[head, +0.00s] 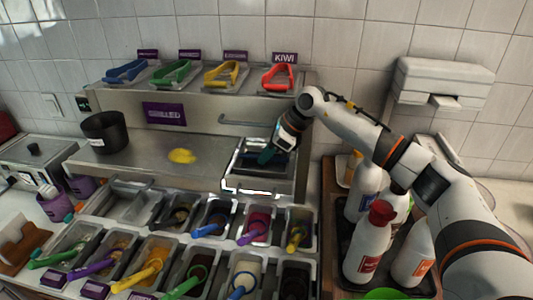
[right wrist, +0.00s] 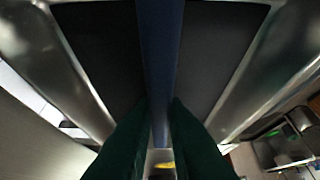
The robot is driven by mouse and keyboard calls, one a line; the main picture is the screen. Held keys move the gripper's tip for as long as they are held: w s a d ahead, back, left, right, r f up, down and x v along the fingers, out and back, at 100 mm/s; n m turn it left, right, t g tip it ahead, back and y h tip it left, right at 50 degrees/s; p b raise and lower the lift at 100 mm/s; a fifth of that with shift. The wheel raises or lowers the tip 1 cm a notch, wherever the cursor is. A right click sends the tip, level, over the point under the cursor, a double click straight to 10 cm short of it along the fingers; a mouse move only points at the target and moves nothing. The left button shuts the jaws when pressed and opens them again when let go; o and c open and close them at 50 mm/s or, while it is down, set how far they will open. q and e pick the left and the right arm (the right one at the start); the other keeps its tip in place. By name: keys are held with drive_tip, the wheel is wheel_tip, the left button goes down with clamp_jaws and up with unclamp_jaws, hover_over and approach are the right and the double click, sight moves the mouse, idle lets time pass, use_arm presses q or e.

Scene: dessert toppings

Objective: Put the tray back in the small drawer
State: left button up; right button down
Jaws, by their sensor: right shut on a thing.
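A small metal tray (head: 250,168) with a dark inside sits at the right end of the steel counter unit, at the small drawer's place, with a bright metal edge in front. I cannot tell tray from drawer walls clearly. My right gripper (head: 268,156) reaches down over it from the right. In the right wrist view, its green fingers (right wrist: 160,105) are shut on a narrow blue bar (right wrist: 160,45) that runs across the dark bottom (right wrist: 100,40) between metal walls. The gripper hides part of the tray. My left gripper is not in view.
Several topping tubs with coloured spoons (head: 155,262) fill the front. Coloured tongs (head: 222,75) lie on the shelf above. A black pot (head: 105,132) and a yellow patch (head: 182,156) are on the counter. Bottles (head: 368,240) stand at the right, under my arm.

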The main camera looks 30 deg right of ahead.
drive_tip(key=c, duration=1.5)
unclamp_jaws()
drive_tip(key=shift+o, duration=0.2)
drive_tip(key=shift+r, duration=0.2)
drive_tip(key=shift+r+p, duration=0.5)
drive_tip(key=shift+p, duration=0.1)
drive_tip(key=b+v, duration=0.3)
drive_tip(key=v, duration=0.9)
drive_tip(key=shift+s+a+f, duration=0.1)
drive_tip(key=shift+f, duration=0.1)
